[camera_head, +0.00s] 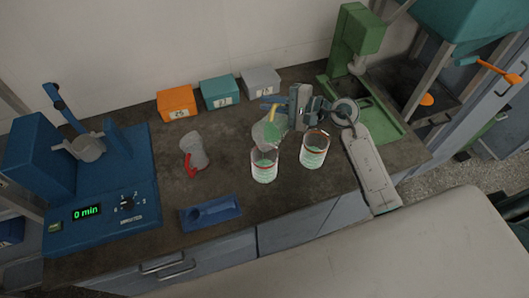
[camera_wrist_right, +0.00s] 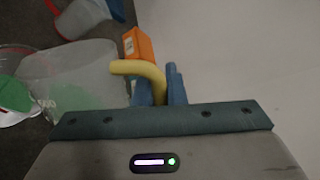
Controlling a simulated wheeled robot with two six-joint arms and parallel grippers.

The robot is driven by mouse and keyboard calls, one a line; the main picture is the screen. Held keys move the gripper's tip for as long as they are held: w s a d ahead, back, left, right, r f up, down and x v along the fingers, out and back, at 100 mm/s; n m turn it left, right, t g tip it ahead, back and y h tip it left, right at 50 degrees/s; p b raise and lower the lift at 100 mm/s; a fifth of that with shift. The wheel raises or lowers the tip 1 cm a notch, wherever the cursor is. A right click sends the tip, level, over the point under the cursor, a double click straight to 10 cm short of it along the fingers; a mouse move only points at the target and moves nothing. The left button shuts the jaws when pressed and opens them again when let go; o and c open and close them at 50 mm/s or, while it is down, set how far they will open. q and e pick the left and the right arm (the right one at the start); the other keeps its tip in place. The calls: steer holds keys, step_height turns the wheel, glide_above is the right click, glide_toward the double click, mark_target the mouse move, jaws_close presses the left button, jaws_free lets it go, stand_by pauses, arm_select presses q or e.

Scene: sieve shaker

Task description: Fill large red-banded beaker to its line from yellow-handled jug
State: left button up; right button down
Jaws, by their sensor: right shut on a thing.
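My right gripper (camera_head: 271,106) is shut on the yellow handle (camera_wrist_right: 150,75) of a translucent jug (camera_head: 266,134) with green contents. The jug is held tilted, its lower end just above and behind a clear beaker with a red band (camera_head: 264,168). This beaker stands upright on the bench with green in it. In the right wrist view the jug (camera_wrist_right: 80,72) is beside the beaker's red rim (camera_wrist_right: 14,50), with green inside both. Whether anything is flowing, and the exact level against the line, cannot be told. My left gripper is not in view.
A second beaker with a brownish rim (camera_head: 314,148) stands close on the right. A red-handled jug (camera_head: 196,150) and a blue tray (camera_head: 210,212) are left. Orange (camera_head: 177,102), teal (camera_head: 220,91) and grey boxes (camera_head: 261,81) line the wall. A blue machine (camera_head: 98,190) stands far left.

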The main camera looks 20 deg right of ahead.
stand_by(0.8)
steer(key=w+d+f+m+b, duration=0.1)
steer(key=m+b, duration=0.1)
steer(key=w+d+f+m+y+b, duration=0.1)
steer(key=w+d+m+b, duration=0.1)
steer(key=b, duration=0.1)
steer(key=w+d+f+m+b, duration=0.1)
steer(key=m+b, duration=0.1)
steer(key=shift+w+d+m+g+y+b, duration=0.25)
steer(key=shift+w+m+g+y+b, duration=0.05)
steer(key=shift+w, duration=0.05)
steer(key=w+d+f+m+y+b, duration=0.1)
steer(key=w+d+f+m+b, duration=0.2)
steer(key=f+m+b, duration=0.2)
steer(key=shift+w+f+b, duration=0.2)
steer(key=shift+f+b, duration=0.3)
steer(key=shift+b, duration=0.25)
